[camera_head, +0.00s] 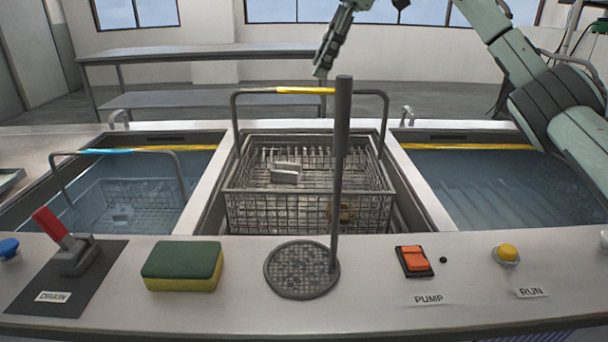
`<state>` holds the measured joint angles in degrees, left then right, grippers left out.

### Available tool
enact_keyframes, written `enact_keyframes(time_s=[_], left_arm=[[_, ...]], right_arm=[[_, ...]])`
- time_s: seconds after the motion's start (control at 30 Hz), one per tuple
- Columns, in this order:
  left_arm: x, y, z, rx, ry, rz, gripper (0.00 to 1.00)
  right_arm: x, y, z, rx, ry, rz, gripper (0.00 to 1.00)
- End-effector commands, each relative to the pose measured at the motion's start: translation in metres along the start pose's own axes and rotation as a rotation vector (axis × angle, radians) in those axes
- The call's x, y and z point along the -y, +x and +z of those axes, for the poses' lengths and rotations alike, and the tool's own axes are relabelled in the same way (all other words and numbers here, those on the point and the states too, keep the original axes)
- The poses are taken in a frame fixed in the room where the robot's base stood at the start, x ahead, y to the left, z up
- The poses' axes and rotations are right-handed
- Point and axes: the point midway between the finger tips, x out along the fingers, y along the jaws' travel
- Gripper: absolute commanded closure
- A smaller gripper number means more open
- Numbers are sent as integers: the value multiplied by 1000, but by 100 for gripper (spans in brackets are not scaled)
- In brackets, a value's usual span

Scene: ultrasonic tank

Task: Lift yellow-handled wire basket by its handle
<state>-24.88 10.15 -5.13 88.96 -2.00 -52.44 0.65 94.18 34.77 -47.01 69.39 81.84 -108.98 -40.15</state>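The yellow-handled wire basket (252,210) sits in the middle tank bay, with small grey and brownish parts inside. Its tall handle stands upright, with a yellow grip (300,90) along part of its top bar. My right gripper (322,72) comes in from the upper right. One dark finger hangs just above and right of the yellow grip in the picture, with no clear contact. My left gripper is not in view.
A mesh disc (290,284) on the front ledge carries a tall rod (340,150) that rises before the basket and handle. A blue-handled basket (115,200) lies in the left water tank. The right tank (490,185) holds water. A sponge (182,266) and switches line the ledge.

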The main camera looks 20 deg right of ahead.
Motion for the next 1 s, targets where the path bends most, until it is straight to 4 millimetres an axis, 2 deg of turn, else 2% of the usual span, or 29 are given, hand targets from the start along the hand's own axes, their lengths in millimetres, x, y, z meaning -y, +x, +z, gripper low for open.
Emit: enact_keyframes(time_s=[0.2, 0.43, 0.57, 0.77, 1.0], left_arm=[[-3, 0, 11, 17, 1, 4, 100], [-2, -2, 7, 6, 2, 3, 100], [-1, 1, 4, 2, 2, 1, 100], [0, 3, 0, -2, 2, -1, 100], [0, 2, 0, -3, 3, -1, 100]], right_arm=[[1, 27, 3, 3, 2, -2, 64], [2, 60, 6, 2, 2, -2, 64], [2, 68, 6, 1, 2, -2, 64], [2, 68, 6, 1, 2, -1, 64], [2, 68, 6, 1, 2, -1, 93]])
